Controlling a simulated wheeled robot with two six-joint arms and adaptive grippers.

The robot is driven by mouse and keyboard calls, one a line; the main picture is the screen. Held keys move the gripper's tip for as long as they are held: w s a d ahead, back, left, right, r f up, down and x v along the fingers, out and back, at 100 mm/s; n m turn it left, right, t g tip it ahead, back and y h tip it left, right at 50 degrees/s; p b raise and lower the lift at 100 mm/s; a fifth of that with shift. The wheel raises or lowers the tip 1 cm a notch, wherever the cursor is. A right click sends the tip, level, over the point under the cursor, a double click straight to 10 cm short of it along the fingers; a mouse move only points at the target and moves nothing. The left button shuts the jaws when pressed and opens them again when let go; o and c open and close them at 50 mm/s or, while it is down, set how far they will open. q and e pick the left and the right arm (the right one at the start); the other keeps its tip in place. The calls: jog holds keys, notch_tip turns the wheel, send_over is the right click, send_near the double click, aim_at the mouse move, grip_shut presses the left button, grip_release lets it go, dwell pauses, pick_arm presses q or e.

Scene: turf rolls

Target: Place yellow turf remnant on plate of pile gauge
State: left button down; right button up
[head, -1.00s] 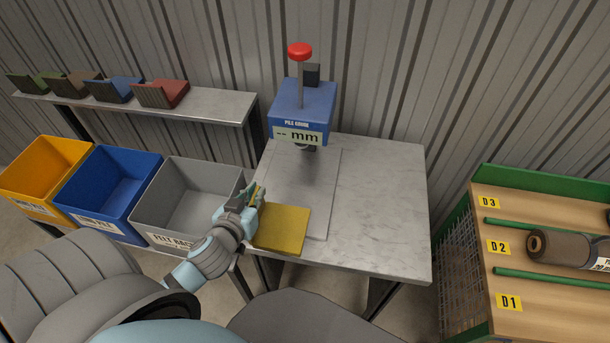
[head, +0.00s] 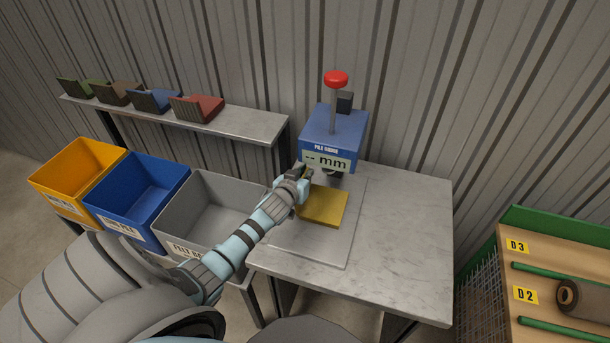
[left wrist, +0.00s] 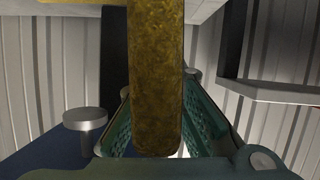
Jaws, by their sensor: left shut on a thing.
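The yellow turf remnant (head: 323,207) is a flat square piece over the plate (head: 318,247) of the pile gauge. My left gripper (head: 304,176) is shut on its left edge, close to the gauge head. In the left wrist view the yellow turf remnant (left wrist: 155,80) stands between the textured fingers. I cannot tell whether the turf touches the plate. The pile gauge (head: 333,133) is a blue block with a red knob on top and a display reading "-- mm". Its foot is partly hidden behind the turf and gripper. My right gripper is not in view.
Grey (head: 205,208), blue (head: 135,200) and yellow (head: 78,172) bins stand left of the marble-topped table (head: 405,230). A shelf (head: 225,121) behind holds several coloured holders. A wooden rack (head: 565,265) with a brown roll stands at right. The table's right side is clear.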

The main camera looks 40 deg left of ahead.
pick_arm(q)
jog(key=shift+r, duration=0.1)
jog(key=c, duration=1.7)
grip_release()
jog(key=shift+w, duration=0.1)
jog(key=shift+s, duration=0.25)
jog(key=p+v, duration=0.2)
jog(key=v, duration=0.9)
jog(key=shift+s+d+r, duration=0.1)
jog(key=shift+s+r, duration=0.1)
jog(key=shift+s, duration=0.05)
